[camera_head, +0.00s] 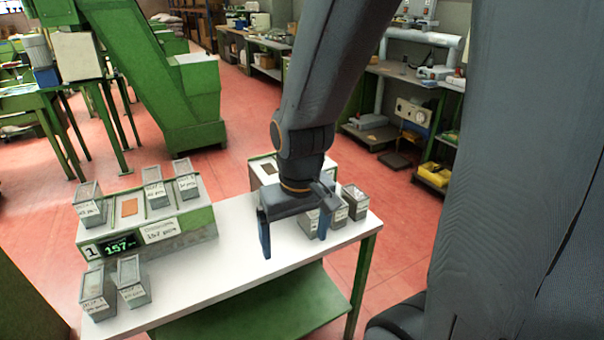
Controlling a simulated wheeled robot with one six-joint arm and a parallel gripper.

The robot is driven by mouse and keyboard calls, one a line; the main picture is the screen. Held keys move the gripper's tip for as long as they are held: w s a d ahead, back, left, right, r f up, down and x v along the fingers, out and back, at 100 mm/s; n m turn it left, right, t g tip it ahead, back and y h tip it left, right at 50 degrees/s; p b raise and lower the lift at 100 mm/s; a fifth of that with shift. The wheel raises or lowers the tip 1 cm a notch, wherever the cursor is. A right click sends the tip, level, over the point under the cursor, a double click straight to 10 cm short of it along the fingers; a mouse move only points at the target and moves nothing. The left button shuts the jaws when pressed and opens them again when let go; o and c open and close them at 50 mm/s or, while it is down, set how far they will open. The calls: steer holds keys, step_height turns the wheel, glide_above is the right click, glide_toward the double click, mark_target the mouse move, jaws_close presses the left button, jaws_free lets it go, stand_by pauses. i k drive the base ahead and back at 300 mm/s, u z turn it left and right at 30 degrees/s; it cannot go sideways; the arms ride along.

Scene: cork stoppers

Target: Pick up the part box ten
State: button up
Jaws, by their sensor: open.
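Several small grey boxes with clear-looking tops and white labels are in view; the labels are too small to read, so I cannot tell which is part box ten. Two boxes, a left one (97,292) and a right one (133,281), stand on the table's front left. Three others, a left box (90,204), a middle box (155,187) and a right box (186,179), sit on the green-and-grey station. More boxes, such as the rightmost box (355,201), stand behind and right of my gripper (297,243). My gripper points down, open, fingers apart over the table; nothing shows between its fingertips.
The white table (240,255) has clear room in its middle. The station (200,222) carries a display reading 157 and an orange-brown slot. A second pale unit (263,170) stands behind my gripper, partly hidden. A green shelf (265,308) lies under the table.

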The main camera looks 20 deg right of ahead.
mark_target(357, 201)
steer(key=z, duration=1.35)
steer(key=i, duration=0.1)
steer(key=u, duration=0.45)
